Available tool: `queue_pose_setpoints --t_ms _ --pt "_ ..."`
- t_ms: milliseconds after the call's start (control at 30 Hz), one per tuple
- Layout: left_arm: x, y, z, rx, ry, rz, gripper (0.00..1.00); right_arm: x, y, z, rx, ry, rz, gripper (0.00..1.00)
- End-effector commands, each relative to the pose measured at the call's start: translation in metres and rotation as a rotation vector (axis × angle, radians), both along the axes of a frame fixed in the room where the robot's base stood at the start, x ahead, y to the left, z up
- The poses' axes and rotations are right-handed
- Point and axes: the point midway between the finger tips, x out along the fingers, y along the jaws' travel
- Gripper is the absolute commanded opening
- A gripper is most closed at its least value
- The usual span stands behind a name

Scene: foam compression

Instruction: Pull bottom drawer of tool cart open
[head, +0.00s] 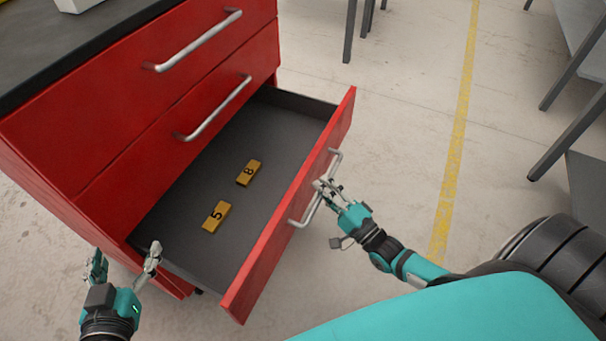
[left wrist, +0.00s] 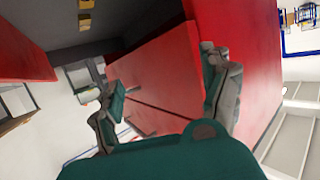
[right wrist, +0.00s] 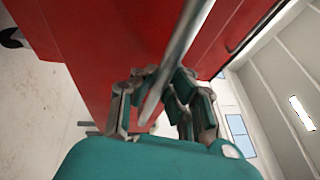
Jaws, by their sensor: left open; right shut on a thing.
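The red tool cart (head: 110,130) stands at the left in the head view. Its bottom drawer (head: 290,215) is pulled out, and the dark drawer floor shows. My right gripper (head: 326,188) is shut on the bottom drawer's handle (head: 300,218); the grey handle bar (right wrist: 178,55) runs between its fingers in the right wrist view. My left gripper (head: 126,262) is open and empty beside the cart's near side, left of the open drawer. In the left wrist view its spread fingers (left wrist: 165,90) are in front of red cart panels.
Two yellow blocks, marked 5 (head: 216,216) and 8 (head: 248,173), lie in the open drawer. The two upper drawers, with handles (head: 198,40) and (head: 213,108), are shut. Concrete floor right of the drawer is clear up to grey tables (head: 575,60).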

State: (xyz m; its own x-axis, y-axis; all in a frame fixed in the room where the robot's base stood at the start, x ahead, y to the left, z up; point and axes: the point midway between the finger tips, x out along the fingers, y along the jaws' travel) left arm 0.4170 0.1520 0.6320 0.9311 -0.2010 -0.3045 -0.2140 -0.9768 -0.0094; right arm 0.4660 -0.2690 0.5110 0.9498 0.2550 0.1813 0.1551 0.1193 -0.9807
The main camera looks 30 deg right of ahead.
Motion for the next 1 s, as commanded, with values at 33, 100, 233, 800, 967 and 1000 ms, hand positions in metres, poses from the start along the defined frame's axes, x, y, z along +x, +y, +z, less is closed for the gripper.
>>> queue_pose_setpoints --t_ms 33,100,233,800,967,1000 --pt "-0.003 0.002 -0.005 0.009 0.039 0.002 0.80 -0.007 -0.004 -0.003 -0.001 0.013 0.002 0.00" --pt "-0.008 0.004 -0.014 0.021 0.088 0.006 0.80 -0.013 -0.009 -0.003 0.000 0.011 0.001 0.00" --pt "-0.014 0.007 -0.024 0.034 0.144 0.009 0.80 -0.020 -0.014 -0.003 0.000 0.010 0.001 0.00" --pt "-0.017 0.008 -0.029 0.041 0.174 0.011 0.80 -0.023 -0.016 -0.004 0.001 0.010 0.001 0.17" --pt "-0.017 0.008 -0.029 0.041 0.174 0.011 0.80 -0.023 -0.017 -0.002 0.001 0.006 0.001 0.36" --pt "-0.017 0.008 -0.029 0.041 0.174 0.010 0.80 -0.023 -0.017 -0.002 0.001 0.005 0.001 0.36"
